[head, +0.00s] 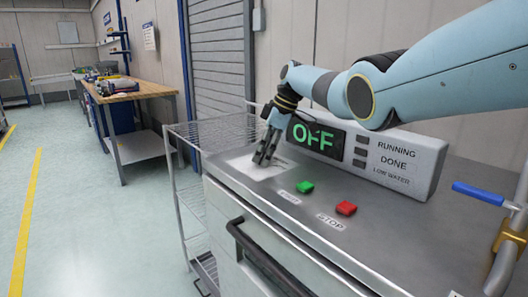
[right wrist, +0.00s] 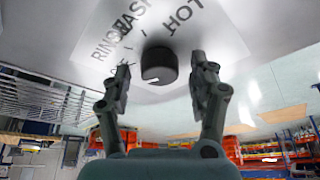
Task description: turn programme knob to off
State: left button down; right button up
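The programme knob (right wrist: 159,62) is round and black with a small white mark on its rim, on a white label plate (head: 258,166). The plate carries words such as RINSE and HOT; some are partly cut off or covered. My right gripper (head: 265,155) is over the plate, and it hides the knob in the head view. In the right wrist view my right gripper (right wrist: 160,78) is open, its two fingers apart on either side of the knob with gaps showing. The display (head: 316,137) reads OFF in green. My left gripper is out of view.
A green button (head: 305,187) and a red STOP button (head: 346,208) sit on the steel top. The status panel (head: 400,160) stands behind. A blue-handled lever (head: 480,193) is at the right. A wire rack (head: 215,130) stands at the left.

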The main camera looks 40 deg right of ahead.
jog(key=shift+d+r, duration=0.1)
jog(key=shift+r, duration=0.05)
jog(key=v, duration=1.1)
jog(key=shift+s+r, duration=0.2)
jog(key=shift+r, duration=0.1)
jog(key=shift+d+r, duration=0.1)
